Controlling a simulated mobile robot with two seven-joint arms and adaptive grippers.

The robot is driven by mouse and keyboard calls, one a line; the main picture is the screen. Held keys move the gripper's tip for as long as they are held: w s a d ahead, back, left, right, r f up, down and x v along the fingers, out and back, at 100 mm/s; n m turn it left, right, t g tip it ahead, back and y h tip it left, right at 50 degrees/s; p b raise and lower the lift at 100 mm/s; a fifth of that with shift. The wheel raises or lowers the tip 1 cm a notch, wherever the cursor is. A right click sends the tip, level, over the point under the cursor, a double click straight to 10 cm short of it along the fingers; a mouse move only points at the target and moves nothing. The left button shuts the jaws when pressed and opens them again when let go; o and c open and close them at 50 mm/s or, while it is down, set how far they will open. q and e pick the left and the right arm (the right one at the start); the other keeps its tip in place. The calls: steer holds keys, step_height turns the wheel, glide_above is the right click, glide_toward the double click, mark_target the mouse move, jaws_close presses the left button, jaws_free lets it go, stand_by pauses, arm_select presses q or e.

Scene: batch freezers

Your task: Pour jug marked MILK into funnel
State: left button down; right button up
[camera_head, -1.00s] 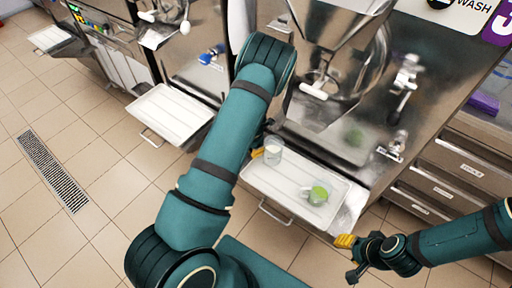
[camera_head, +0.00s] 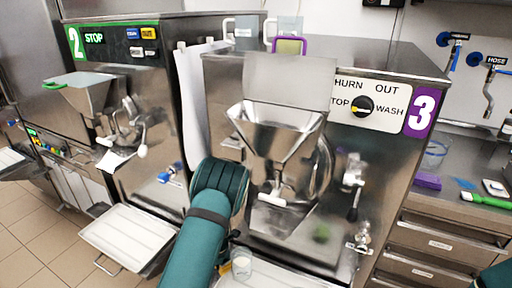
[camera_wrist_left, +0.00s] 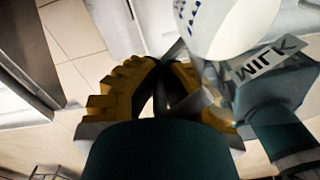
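A clear jug (camera_head: 242,266) with white contents stands at the tray of machine 3 in the head view. In the head view that gripper is mostly hidden behind my left arm. The steel funnel (camera_head: 275,135) of machine 3 is above and right of the arm. My right gripper is out of view.
Machine 2 with its own funnel (camera_head: 86,92) is at left, with an empty white tray (camera_head: 128,238) below. Containers, one purple-rimmed (camera_head: 290,44), stand on top of machine 3. A counter with drawers (camera_head: 432,238) is at right.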

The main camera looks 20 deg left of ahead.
mark_target(239, 265)
arm_select(q)
steer(key=d+r+m, duration=0.2)
steer(key=r+m, duration=0.1)
steer(key=m, duration=0.2)
steer(key=s+d+r+m, duration=0.1)
steer(key=d+r+m, duration=0.2)
steer(key=m, duration=0.2)
steer(key=s+d+r+m, duration=0.1)
steer(key=d+r+m, duration=0.2)
steer(key=m, duration=0.2)
steer(key=shift+s+d, duration=0.1)
steer(key=shift+s, duration=0.15)
steer(key=s+d+r+m, duration=0.4)
steer(key=d+r+m, duration=0.2)
steer(key=m, duration=0.9)
steer(key=shift+s+d+r+m, duration=0.2)
steer(key=shift+s+r+m, duration=0.15)
steer(key=shift+r, duration=0.3)
